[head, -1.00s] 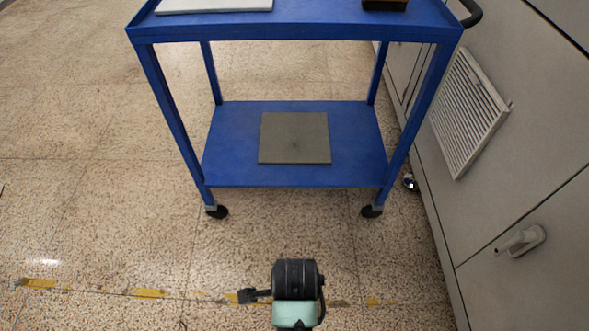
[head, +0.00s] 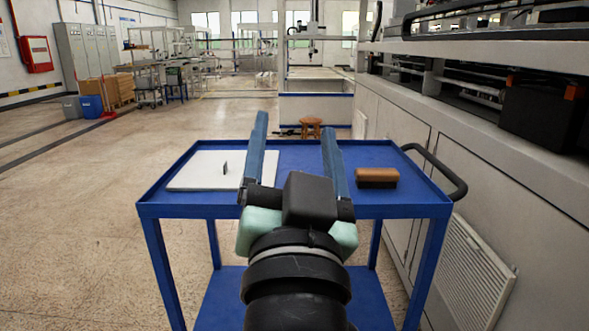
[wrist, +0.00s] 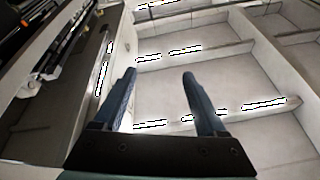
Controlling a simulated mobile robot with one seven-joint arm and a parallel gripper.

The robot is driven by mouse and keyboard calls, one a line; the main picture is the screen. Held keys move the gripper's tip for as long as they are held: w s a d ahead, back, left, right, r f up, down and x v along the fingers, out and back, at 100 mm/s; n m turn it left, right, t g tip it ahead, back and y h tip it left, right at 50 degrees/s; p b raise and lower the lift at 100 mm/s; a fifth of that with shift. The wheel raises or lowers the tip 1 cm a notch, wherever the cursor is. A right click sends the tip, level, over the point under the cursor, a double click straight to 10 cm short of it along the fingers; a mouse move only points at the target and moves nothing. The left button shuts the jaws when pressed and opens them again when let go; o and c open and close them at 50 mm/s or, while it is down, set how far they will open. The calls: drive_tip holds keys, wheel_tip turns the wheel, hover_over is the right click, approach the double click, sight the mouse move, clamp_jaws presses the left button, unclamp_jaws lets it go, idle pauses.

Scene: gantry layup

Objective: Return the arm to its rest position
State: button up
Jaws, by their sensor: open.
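My gripper (head: 294,150) is in the middle of the head view, raised in front of the blue cart, its two blue fingers spread apart and pointing up and away. Nothing shows between the fingers. In the wrist view, my gripper (wrist: 160,78) is also open and empty, with the ceiling and its light strips behind it. From the head camera, the fingers overlap the cart's top shelf in the picture; they do not visibly touch anything.
The blue cart (head: 293,211) stands ahead. Its top holds a white board (head: 200,172) with a small dark upright piece (head: 224,168), and a brown block (head: 376,177). A black handle (head: 445,172) juts right, near the grey cabinets (head: 404,140). Open floor (head: 80,230) lies left.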

drive_tip(key=s+r+n+t+p, duration=0.25)
drive_tip(key=s+r, duration=0.25)
drive_tip(key=r, duration=0.3)
drive_tip(key=s+r+n+t+p, duration=0.1)
drive_tip(key=s+r+t, duration=0.2)
drive_tip(key=s+r, duration=0.35)
wheel_tip(320, 180, up, 35)
drive_tip(key=w+p, duration=0.2)
drive_tip(key=p, duration=3.2)
drive_tip(key=shift+r, duration=0.15)
drive_tip(key=shift+a+g, duration=0.1)
drive_tip(key=shift+g, duration=0.15)
